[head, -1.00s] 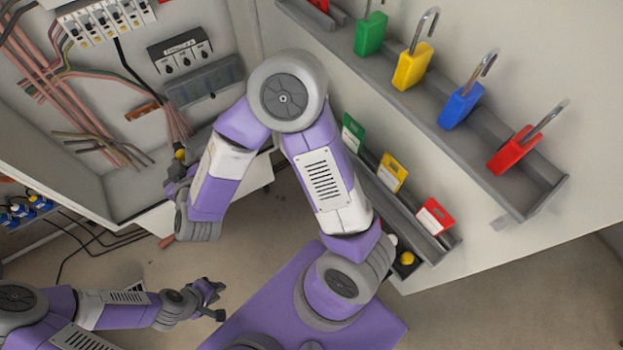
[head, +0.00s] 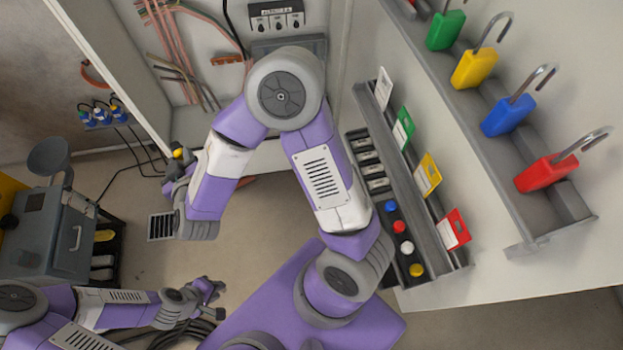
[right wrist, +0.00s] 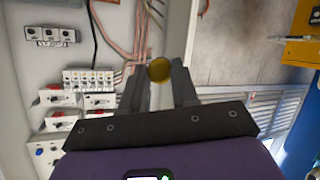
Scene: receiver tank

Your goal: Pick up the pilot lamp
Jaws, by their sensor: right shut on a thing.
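A yellow pilot lamp (right wrist: 159,69) is held between the two fingertips of my right gripper (right wrist: 158,82) in the right wrist view. In the head view its yellow top (head: 178,153) shows at the end of my right gripper (head: 174,166), in the air in front of the open cabinet. Blue (head: 391,206), red (head: 398,226), white (head: 407,247) and another yellow (head: 417,270) lamp sit in a dark rack at the right. My left gripper (head: 218,300) is open and empty, low over the floor.
A shelf (head: 540,215) of coloured padlocks and a rail of coloured tags (head: 428,176) are on the right panel. A cabinet (head: 290,72) with wiring is behind my right arm. A grey machine (head: 50,235) stands at the left. Floor between is mostly clear.

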